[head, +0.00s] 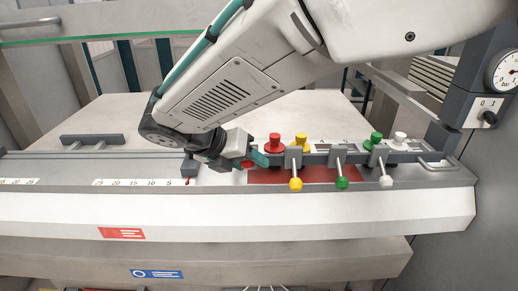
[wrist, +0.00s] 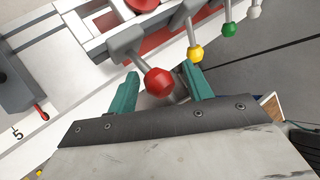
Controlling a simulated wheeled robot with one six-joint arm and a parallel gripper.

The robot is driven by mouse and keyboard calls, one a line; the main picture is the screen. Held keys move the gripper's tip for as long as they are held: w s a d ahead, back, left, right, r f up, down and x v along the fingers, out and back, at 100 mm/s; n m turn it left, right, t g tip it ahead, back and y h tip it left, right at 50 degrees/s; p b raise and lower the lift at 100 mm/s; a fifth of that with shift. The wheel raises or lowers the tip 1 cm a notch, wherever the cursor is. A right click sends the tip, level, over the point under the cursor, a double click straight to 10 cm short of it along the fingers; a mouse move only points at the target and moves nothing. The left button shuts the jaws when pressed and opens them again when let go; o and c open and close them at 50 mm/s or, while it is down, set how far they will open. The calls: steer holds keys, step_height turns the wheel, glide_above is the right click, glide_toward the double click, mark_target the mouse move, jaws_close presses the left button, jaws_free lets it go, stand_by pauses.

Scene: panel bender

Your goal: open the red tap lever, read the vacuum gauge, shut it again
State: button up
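The red tap lever (wrist: 158,81) shows in the wrist view as a red ball on a grey arm. The ball is between the two teal fingers of my gripper (wrist: 163,73), with a gap visible on each side. My gripper is open. In the head view my gripper (head: 252,160) is at the left end of the tap row and largely hides the red lever. The red tap cap (head: 274,143) stands just right of it. The vacuum gauge (head: 505,72) is a round white dial at the upper right, cut by the picture edge; its reading is too small to tell.
The yellow lever (head: 295,184), green lever (head: 342,183) and white lever (head: 386,182) hang in a row to the right, the yellow one close to my right finger. A dark block (head: 190,168) stands on the scale ledge left of my gripper.

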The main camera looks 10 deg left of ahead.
steer(key=v, duration=0.8)
steer(key=shift+w, duration=0.1)
stand_by(2.1)
